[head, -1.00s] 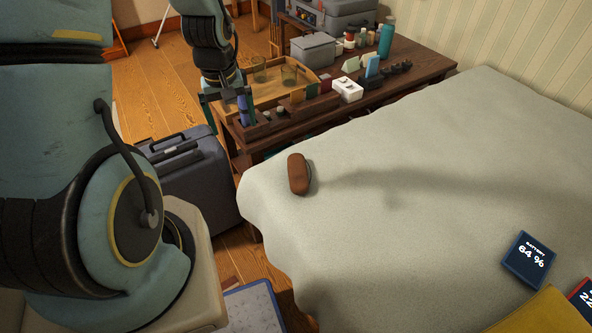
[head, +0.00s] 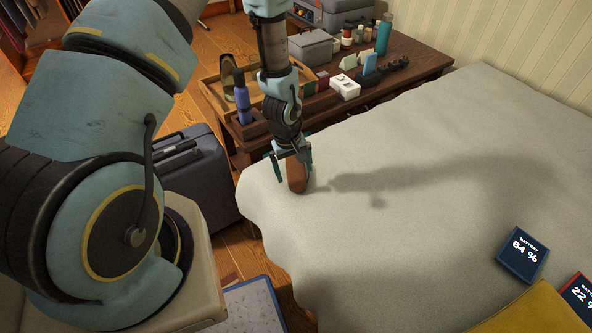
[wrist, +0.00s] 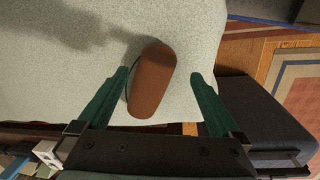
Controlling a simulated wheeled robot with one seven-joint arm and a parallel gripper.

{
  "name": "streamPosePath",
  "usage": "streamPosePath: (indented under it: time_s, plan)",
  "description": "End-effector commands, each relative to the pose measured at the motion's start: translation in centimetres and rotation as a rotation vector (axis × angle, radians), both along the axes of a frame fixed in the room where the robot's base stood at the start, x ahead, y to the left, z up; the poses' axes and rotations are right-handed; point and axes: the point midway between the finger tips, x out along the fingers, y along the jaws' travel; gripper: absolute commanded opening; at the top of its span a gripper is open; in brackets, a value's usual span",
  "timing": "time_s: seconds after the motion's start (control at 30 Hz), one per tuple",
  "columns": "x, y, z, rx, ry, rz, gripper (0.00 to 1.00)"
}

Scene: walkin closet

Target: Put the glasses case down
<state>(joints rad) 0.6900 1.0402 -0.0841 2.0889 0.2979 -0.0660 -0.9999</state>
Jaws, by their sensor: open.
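The brown glasses case (head: 297,181) lies on the pale grey cloth-covered surface (head: 430,190), near its left corner. My gripper (head: 293,171) is right above the case in the head view and hides part of it. In the wrist view the case (wrist: 152,82) lies between the two green fingers of my gripper (wrist: 162,85), closer to the left finger. The fingers are apart, with a clear gap on the right side. I cannot tell whether the left finger touches the case.
A dark wooden table (head: 425,72) behind holds a wooden tray (head: 208,88), a white box (head: 345,87), a teal bottle (head: 383,35) and several small items. A dark suitcase (head: 190,185) stands on the floor to the left. The cloth right of the case is clear.

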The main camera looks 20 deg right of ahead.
Motion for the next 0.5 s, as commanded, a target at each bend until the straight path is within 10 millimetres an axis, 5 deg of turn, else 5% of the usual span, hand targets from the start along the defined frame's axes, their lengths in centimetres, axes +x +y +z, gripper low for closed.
streamPosePath:
  time_s: [0.5]
  plan:
    - [-0.1, -1.0, -4.9, 0.001, 0.000, 0.000, 1.00]
